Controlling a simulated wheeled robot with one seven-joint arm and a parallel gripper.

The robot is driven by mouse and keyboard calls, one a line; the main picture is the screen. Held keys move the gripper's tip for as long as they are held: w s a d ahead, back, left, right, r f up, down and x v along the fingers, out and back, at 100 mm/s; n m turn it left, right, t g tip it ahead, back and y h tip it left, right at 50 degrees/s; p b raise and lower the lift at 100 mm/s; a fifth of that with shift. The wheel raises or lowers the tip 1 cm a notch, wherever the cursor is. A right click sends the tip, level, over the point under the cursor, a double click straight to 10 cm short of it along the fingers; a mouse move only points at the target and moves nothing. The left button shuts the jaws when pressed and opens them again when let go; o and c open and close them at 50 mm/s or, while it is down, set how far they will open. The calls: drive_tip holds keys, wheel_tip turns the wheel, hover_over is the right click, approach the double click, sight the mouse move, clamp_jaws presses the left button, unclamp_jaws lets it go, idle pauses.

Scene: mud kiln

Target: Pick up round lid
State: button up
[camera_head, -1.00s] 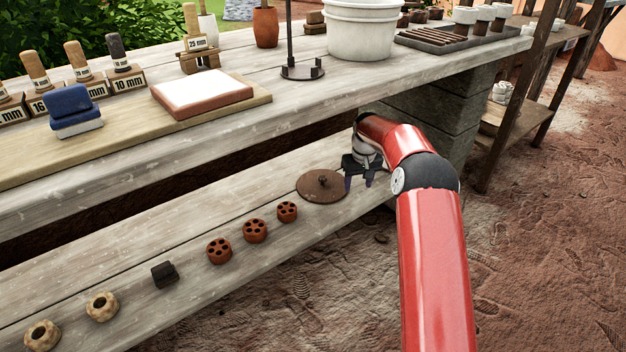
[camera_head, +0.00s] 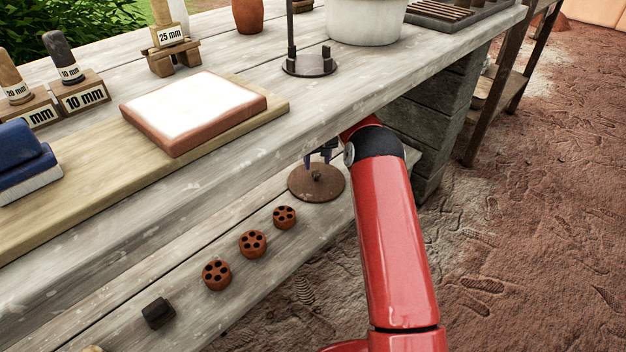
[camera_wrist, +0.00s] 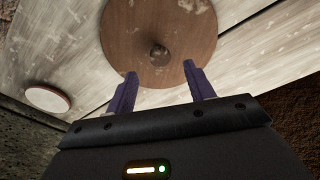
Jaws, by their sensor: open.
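The round lid (camera_head: 308,190) is a flat brown disc with a small dark knob at its centre. It lies on the lower shelf in the head view, near the shelf's front edge. In the wrist view the lid (camera_wrist: 125,45) and its knob (camera_wrist: 158,51) show ahead of my gripper (camera_wrist: 158,80). The two purple fingers are apart, with the knob beyond their tips and roughly in line with the gap. Contact with the lid cannot be told.
The upper tabletop (camera_head: 350,100) overhangs the lower shelf (camera_head: 190,325) close above my arm. Several red perforated pieces, including one (camera_head: 284,217) near the lid, and a dark block (camera_head: 158,312) lie in a row. A pale round object (camera_wrist: 47,99) shows left in the wrist view.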

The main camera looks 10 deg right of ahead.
sight(316, 173)
drive_tip(key=f, duration=0.6)
drive_tip(key=shift+w+a+f, duration=0.1)
drive_tip(key=shift+w+f, duration=0.15)
drive_tip(key=shift+w, duration=0.1)
drive_tip(key=shift+c, duration=0.2)
drive_tip(key=c, duration=0.9)
wheel_tip(316, 173, up, 10)
drive_tip(key=shift+r+p, duration=0.1)
drive_tip(key=shift+p, duration=0.2)
